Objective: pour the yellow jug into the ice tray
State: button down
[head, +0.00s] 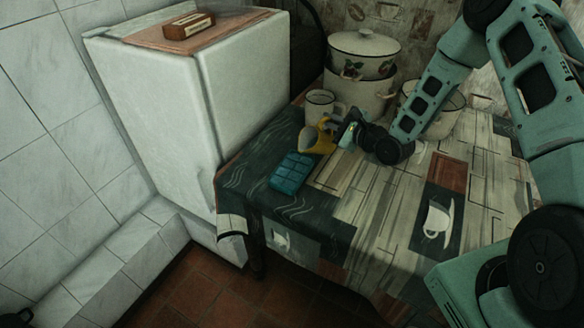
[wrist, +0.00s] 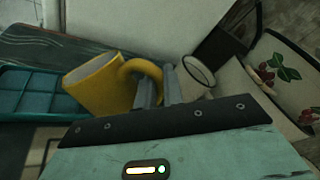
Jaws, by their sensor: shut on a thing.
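The yellow jug (head: 318,139) is held by my gripper (head: 338,127) above the table, just beyond the ice tray. In the wrist view the jug (wrist: 97,86) leans to the left, its mouth toward the tray, and my gripper (wrist: 160,92) is shut on its handle. In the wrist view the tray (wrist: 38,92) is at the left, with empty-looking compartments.
A white enamel mug (head: 319,106) stands just behind the jug. Stacked enamel pots (head: 356,95) with a lid stand further back. A white fridge (head: 210,95) is left of the table (head: 385,215). The table's front is clear.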

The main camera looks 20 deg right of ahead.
jog(key=shift+w+d+m, duration=0.1)
jog(key=shift+d+m, duration=0.15)
jog(key=shift+m, duration=0.15)
jog(key=shift+w+d+r+m+y+p, duration=0.2)
jog(key=shift+d+r+m+y+p, duration=0.1)
jog(key=shift+d+r+m+p, duration=0.45)
jog(key=d+f+m+b, duration=0.1)
jog(key=f+b, duration=0.1)
jog(key=w+d+f+m+b, duration=0.1)
jog(key=f+m+b, duration=0.1)
jog(key=d+f+m+y+b, duration=0.1)
jog(key=d+f, duration=0.1)
jog(key=f, duration=0.1)
jog(key=shift+w+m+b, duration=0.3)
jog(key=shift+m+b, duration=0.05)
jog(key=shift+b, duration=0.05)
notch_tip(320, 180, up, 7)
jog(key=d+m+p, duration=0.1)
jog(key=m+p, duration=0.1)
jog(key=p, duration=0.2)
jog(key=shift+w+f+t, duration=0.2)
jog(key=shift+t, duration=0.2)
jog(key=shift+d+p, duration=0.1)
jog(key=shift+p, duration=0.2)
